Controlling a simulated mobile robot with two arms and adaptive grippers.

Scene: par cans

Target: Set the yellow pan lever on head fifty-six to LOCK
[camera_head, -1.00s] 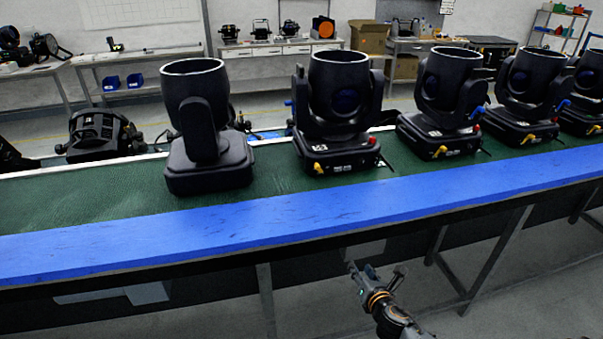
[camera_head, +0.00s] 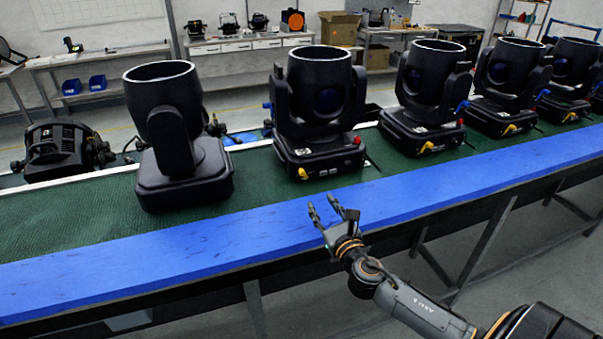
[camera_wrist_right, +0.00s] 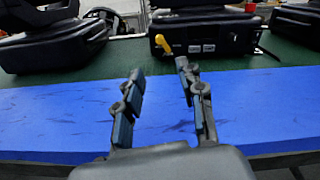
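Several black moving heads stand in a row on the green bench top (camera_head: 75,222). Yellow levers show low on the front of their bases, on the second head (camera_head: 318,95) at its lever (camera_head: 302,173), the third head (camera_head: 428,80) at its lever (camera_head: 425,147), and others farther right. Base numbers are too small to read, so I cannot tell which is fifty-six. My right gripper (camera_head: 332,211) is open and empty, over the blue front edge. In the right wrist view, a yellow lever (camera_wrist_right: 163,44) sits ahead, beyond the open fingers (camera_wrist_right: 160,78), apart from them. My left gripper is not in view.
The blue edge strip (camera_head: 150,258) is bare. The leftmost head (camera_head: 170,110) shows no lever. A black fixture (camera_head: 60,152) lies behind the bench at left. Side benches, blue bins (camera_head: 97,82) and cardboard boxes (camera_head: 338,28) stand at the back.

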